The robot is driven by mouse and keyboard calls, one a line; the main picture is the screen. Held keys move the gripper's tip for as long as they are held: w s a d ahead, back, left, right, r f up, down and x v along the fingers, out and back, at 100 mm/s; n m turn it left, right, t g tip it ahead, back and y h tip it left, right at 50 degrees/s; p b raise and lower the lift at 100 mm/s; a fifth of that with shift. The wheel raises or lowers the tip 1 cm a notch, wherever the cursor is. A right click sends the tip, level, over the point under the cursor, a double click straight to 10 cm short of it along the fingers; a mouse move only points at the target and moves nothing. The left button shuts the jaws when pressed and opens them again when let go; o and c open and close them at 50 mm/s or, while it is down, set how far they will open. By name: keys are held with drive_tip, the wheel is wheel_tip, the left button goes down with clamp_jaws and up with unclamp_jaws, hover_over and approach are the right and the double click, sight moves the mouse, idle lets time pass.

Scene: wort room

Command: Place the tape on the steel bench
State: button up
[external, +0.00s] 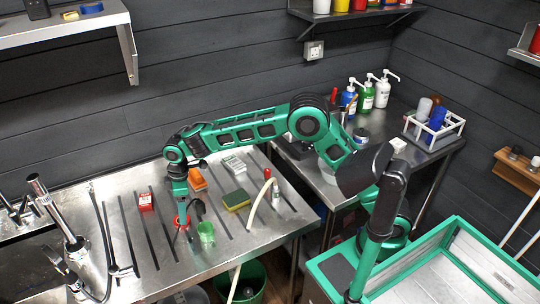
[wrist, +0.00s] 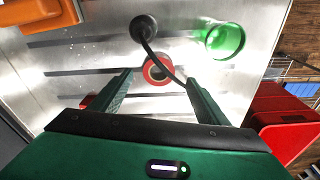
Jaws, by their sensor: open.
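A red ring-shaped roll, which looks like the tape (wrist: 148,70), shows in the wrist view between my fingers, with a pale core. In the external view, red shows at my fingertips. My gripper (external: 183,233) points down over the grooved steel surface (external: 245,241) beside the sink. In the wrist view my gripper (wrist: 157,82) is open, one finger on each side of the roll. I cannot tell whether the fingers touch it. A separate steel bench (external: 400,163) stands to the right in the external view, with bottles and a white rack on it.
A green cup (external: 206,231) and a black round piece with a cord (wrist: 143,28) are close to my gripper. A red box (external: 145,201), an orange box (external: 198,179) and a sponge (external: 237,200) share the grooved surface. A tap (external: 60,220) stands at left.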

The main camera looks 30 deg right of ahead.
drive_tip(key=f, duration=0.3)
drive_tip(key=a+f, duration=0.1)
drive_tip(key=f, duration=0.1)
drive_tip(key=shift+w, duration=0.2)
drive_tip(key=c, duration=1.2)
drive_tip(key=shift+r, duration=0.55)
wheel_tip(320, 180, up, 4)
drive_tip(key=shift+s+f, duration=0.15)
drive_tip(key=shift+f, duration=0.1)
drive_tip(key=s+a+r, duration=0.4)
drive_tip(key=s+r, duration=0.3)
drive_tip(key=s, duration=0.4)
drive_tip(key=w+d+r+m, duration=0.7)
drive_tip(key=w+d+r, duration=0.1)
drive_tip(key=w+d, duration=0.1)
drive_tip(key=shift+w+d+r+m+t, duration=0.15)
drive_tip(key=shift+w+m+t, duration=0.1)
drive_tip(key=shift+m+t, duration=0.15)
